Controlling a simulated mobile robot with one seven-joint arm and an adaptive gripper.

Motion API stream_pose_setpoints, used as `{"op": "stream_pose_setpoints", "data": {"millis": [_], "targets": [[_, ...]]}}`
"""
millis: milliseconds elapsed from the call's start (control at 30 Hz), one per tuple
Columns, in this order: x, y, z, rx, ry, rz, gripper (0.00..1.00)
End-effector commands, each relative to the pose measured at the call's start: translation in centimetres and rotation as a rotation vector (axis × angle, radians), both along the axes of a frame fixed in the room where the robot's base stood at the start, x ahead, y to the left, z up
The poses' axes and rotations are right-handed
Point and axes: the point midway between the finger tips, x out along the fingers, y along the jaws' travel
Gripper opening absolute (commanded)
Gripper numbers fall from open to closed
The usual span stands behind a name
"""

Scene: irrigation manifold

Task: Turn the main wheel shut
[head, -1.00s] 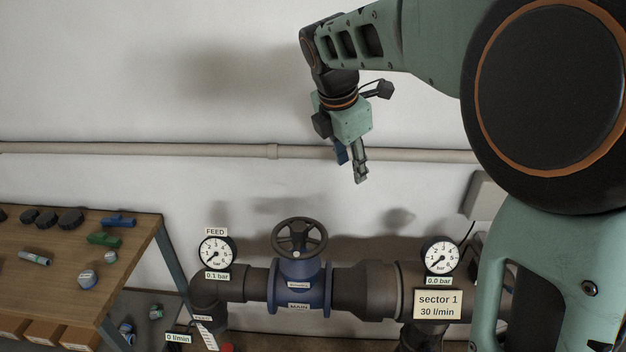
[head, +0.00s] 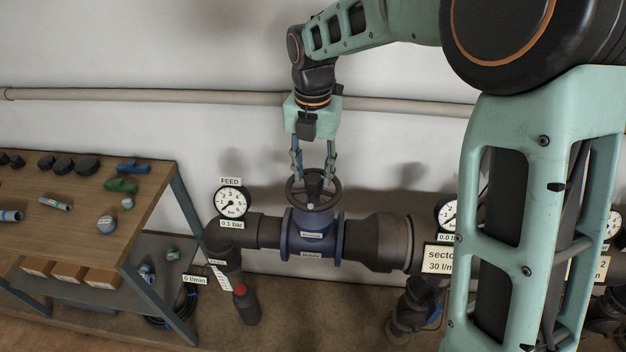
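The main wheel (head: 330,204) is a dark spoked handwheel on top of the blue main valve (head: 311,236), which sits in the dark pipe run. My gripper (head: 313,178) points down directly over the wheel. Its two fingers are spread apart, with the fingertips at about the height of the wheel's far rim in the picture. I cannot tell whether the fingertips touch the wheel. Nothing shows held between them.
The feed gauge (head: 231,202) stands left of the valve, its label reading 0.1 bar. A second gauge (head: 447,214) and the sector 1 sign (head: 438,259) are partly hidden by my arm. A wooden bench (head: 72,215) with fittings stands at left. A wall pipe (head: 200,95) runs behind.

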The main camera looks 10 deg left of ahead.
Motion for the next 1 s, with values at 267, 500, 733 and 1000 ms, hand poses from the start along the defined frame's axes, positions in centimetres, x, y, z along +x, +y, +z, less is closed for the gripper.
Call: {"op": "stream_pose_setpoints", "data": {"millis": [267,500,733,1000], "targets": [[0.0,0.0,-3.0,0.0,0.0,-0.001,0.37],[0.0,0.0,-3.3,0.001,-0.002,-0.001,0.37],[0.0,0.0,-3.3,0.001,-0.001,-0.002,0.21],[0.0,0.0,-3.3,0.001,-0.002,-0.006,0.06]]}}
